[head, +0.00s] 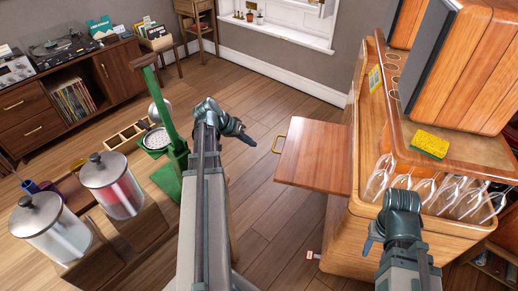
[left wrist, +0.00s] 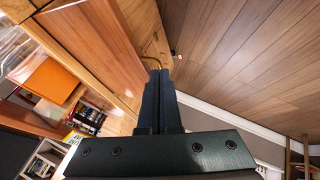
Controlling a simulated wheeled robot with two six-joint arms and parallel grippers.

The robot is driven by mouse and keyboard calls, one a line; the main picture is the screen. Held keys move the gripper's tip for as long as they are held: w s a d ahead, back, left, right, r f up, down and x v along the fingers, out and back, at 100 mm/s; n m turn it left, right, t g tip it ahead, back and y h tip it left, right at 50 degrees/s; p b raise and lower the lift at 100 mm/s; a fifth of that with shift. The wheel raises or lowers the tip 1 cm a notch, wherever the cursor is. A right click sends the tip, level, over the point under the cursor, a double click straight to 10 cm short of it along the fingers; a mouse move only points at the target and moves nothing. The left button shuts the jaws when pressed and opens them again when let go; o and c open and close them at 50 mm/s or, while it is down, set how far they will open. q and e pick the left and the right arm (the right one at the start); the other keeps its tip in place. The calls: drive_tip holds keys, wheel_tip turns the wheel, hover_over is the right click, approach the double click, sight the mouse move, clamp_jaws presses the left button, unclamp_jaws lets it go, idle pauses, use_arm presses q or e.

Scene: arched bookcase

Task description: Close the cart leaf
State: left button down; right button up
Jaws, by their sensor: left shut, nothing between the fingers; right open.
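The cart leaf (head: 318,157) is a reddish-brown wooden panel that juts out to the left from the wooden cart (head: 340,228).
Upside-down glasses (head: 425,187) hang under the cart top, with a yellow sponge (head: 429,144) above. Wooden floor (head: 262,209) lies clear between my left arm and the cart.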

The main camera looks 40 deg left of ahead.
sight(336, 168)
use_arm(q)
drive_tip(key=w+d+f+b, duration=0.6)
drive_tip(key=f, duration=0.1)
drive_tip(key=shift+d, duration=0.3)
idle(0.3)
drive_tip(key=w+d, duration=0.2)
drive_tip(key=d, duration=0.5)
drive_tip(key=w+d, duration=0.3)
drive_tip(key=d, duration=0.4)
drive_tip(key=w+d, duration=0.3)
drive_tip(key=d, duration=0.4)
drive_tip(key=shift+d, duration=0.4)
drive_tip(key=shift+s, duration=0.1)
